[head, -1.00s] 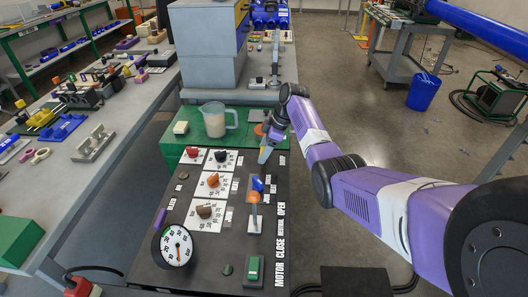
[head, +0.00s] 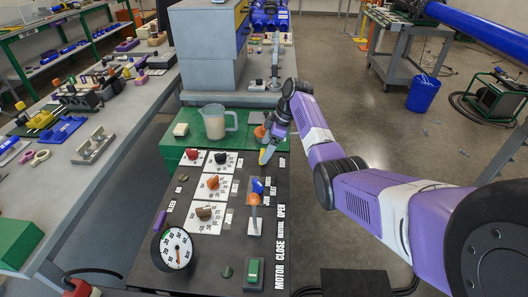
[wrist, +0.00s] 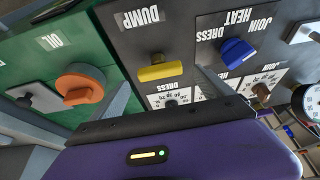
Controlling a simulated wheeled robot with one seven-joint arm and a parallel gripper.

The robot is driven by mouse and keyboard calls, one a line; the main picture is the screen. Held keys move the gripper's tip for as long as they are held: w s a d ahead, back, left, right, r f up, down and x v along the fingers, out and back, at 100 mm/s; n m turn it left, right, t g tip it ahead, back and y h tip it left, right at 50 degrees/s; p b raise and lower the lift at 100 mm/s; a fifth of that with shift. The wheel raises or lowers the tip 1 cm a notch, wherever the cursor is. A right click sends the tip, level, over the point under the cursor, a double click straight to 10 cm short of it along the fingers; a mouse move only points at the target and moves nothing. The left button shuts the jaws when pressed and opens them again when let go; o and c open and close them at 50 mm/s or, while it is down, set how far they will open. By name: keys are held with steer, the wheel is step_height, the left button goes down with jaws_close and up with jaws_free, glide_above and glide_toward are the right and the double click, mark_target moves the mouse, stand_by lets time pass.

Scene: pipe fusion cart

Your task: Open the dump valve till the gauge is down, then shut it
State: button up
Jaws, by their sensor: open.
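The dump valve's yellow handle (wrist: 160,69) sits below the DUMP label (wrist: 140,20) in the wrist view. It lies crosswise on the dark panel. My gripper (wrist: 166,84) is open, with a grey finger showing on either side of the handle; I cannot tell whether either touches it. In the head view my gripper (head: 268,143) is over the panel's far right corner, where yellow shows at its tip. The round white gauge (head: 176,247) stands at the panel's near left. Its orange needle points downward; the reading is too small to make out.
A blue knob (head: 257,186) and an orange-topped lever (head: 253,200) stand nearer on the panel. Red, black, orange and brown knobs are to the left. An orange oil knob (wrist: 80,83) is on the green block, beside a jug (head: 216,120). Open floor lies right.

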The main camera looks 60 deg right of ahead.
steer(key=shift+v, duration=2.65)
